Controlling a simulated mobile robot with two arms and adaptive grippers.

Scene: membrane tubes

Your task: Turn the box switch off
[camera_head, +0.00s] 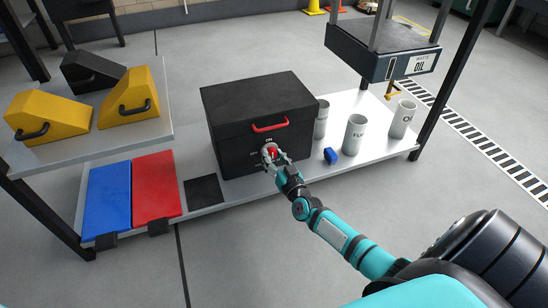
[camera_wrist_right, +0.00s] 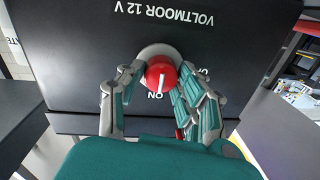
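The black box (camera_head: 262,105) stands on the lower grey shelf, with a red handle and a round red switch knob (camera_head: 271,152) on its front. In the wrist view the box face (camera_wrist_right: 90,40) reads "VOLTMOOR 12 V" upside down. The red knob (camera_wrist_right: 160,68) sits on a pale round plate, and its white mark lies toward the "ON" label. Another label at the right is partly hidden by a finger. My right gripper (camera_head: 275,158) is at the knob; its fingers (camera_wrist_right: 161,80) straddle it, seemingly with small gaps. My left gripper is not in view.
A small blue object (camera_head: 330,156) and several grey cups (camera_head: 354,135) stand right of the box. Blue (camera_head: 108,198) and red (camera_head: 155,187) panels and a black square (camera_head: 203,190) lie to the left. An oil tray (camera_head: 380,50) hangs above the cups.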

